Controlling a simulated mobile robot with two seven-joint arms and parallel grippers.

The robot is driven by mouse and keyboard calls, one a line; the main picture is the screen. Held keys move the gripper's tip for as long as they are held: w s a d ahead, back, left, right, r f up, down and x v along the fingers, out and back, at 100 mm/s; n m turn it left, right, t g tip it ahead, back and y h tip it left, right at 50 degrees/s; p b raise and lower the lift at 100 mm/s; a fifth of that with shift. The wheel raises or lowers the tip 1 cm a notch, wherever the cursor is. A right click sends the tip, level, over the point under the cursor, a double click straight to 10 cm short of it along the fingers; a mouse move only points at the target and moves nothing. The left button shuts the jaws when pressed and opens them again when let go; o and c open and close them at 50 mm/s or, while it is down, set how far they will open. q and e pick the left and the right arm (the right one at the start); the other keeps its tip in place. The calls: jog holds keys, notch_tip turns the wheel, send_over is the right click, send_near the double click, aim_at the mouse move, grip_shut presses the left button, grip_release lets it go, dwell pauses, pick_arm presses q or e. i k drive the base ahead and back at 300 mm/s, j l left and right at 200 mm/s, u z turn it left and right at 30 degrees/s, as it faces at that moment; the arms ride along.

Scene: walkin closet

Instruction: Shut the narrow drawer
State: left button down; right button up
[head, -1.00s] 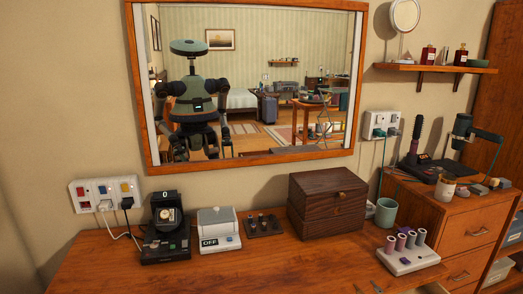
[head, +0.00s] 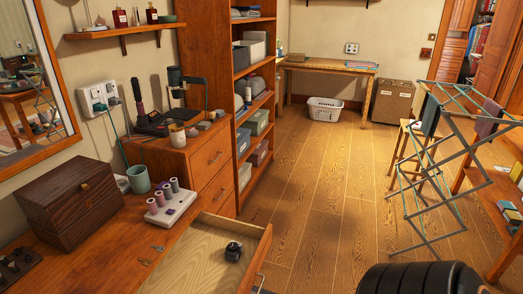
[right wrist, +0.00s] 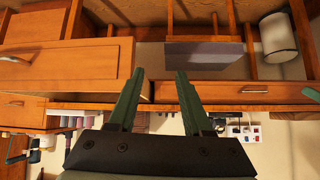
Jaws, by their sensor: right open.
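In the head view a drawer (head: 190,265) with a pale wooden inside stands pulled out from the dressing table at the bottom centre. Its front panel (head: 259,250) faces right, and part of its metal handle shows at the lower edge. A small black object (head: 233,251) lies in it near the front. In the right wrist view my right gripper (right wrist: 154,78) is open, with nothing between its two green fingers. Wooden drawer fronts with metal handles lie beyond it, a large one (right wrist: 60,67) at upper left. I cannot tell which is the narrow drawer there. My left gripper is not in view.
The dressing table holds a dark wooden box (head: 75,205), a green cup (head: 138,179) and a white spool stand (head: 171,205). A drawer chest (head: 208,157) stands behind the open drawer. A drying rack (head: 440,170) stands right. The floor between is clear.

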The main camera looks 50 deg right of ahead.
aim_at(197, 264)
jog(key=z, duration=1.35)
